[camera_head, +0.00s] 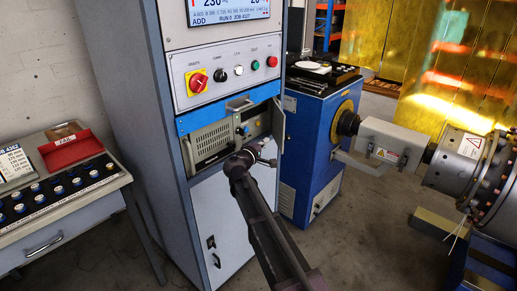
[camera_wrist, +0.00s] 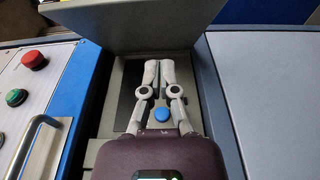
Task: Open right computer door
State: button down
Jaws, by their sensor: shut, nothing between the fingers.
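The right computer door (camera_head: 279,128) is a narrow grey panel at the right of the cabinet's bay in the head view. It appears to stand swung outward, and a grey panel at the top of the wrist view (camera_wrist: 150,28) seems to be the same door. The computer (camera_head: 213,140) has a beige vented front and sits in the bay. My gripper (camera_head: 266,150) is at the bay's right side, near the door. In the wrist view my gripper (camera_wrist: 158,70) has its fingers together, with nothing between them. I cannot tell whether they touch the door.
A blue strip with a metal handle (camera_head: 240,103) lies above the bay, under buttons and a red-yellow switch (camera_head: 197,82). A lower door (camera_head: 220,225) is below. A blue machine (camera_head: 310,150) stands close at right. A desk (camera_head: 60,215) stands at left.

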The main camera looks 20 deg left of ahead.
aim_at(280, 137)
jog(key=shift+w+d, duration=0.6)
jog(key=shift+d, duration=0.25)
jog(key=shift+w+d, duration=0.55)
jog(key=shift+d, duration=0.3)
jog(key=shift+s, duration=0.1)
